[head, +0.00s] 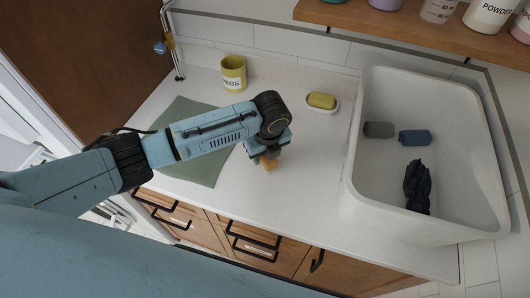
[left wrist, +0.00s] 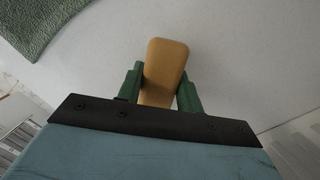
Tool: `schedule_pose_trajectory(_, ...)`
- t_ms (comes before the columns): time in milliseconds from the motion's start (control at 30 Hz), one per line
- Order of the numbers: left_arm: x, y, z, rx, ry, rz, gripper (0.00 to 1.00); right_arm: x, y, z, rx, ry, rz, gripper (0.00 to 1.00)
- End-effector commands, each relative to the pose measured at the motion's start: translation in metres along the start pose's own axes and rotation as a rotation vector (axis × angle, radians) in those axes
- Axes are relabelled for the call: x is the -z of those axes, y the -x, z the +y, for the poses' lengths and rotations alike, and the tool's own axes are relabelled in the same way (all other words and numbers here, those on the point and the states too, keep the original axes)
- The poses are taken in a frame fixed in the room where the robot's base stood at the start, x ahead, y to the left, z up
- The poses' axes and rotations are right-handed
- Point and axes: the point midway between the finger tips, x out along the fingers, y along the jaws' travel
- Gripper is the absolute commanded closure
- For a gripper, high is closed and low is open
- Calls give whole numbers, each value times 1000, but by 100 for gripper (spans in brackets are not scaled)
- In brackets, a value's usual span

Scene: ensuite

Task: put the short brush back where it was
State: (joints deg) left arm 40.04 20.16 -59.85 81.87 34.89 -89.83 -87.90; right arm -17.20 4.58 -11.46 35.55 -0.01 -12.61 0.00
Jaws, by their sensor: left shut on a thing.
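My left gripper (head: 268,158) is over the white counter, right of the green mat. Its green fingers (left wrist: 160,92) are shut on a tan, rounded block-like piece (left wrist: 164,70), which I take to be the short brush; no bristles show in the wrist view. In the head view only a small orange-tan part of it (head: 269,165) shows below the gripper, close to the counter. I cannot tell whether it touches the counter. My right gripper is not in view.
The green mat (head: 195,115) lies left, with a yellow PEGS cup (head: 233,73) behind it. A yellow sponge sits on a white dish (head: 318,109). The white basin (head: 352,150) at right holds grey and blue blocks and a dark cloth (head: 417,187). A thin stand (head: 174,50) is back left; a shelf (head: 385,22) overhangs.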

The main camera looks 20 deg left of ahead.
Motion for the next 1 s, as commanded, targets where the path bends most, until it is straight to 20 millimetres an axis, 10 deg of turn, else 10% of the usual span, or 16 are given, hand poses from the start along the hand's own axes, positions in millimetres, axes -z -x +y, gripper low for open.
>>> schedule_pose_trajectory(200,0,-1,0,-1,-1,0,42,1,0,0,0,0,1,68)
schedule_pose_trajectory(567,0,7,0,2,-1,0,42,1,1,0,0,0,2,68)
schedule_pose_trajectory(1000,-1,93,-1,3,-1,-1,42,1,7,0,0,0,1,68)
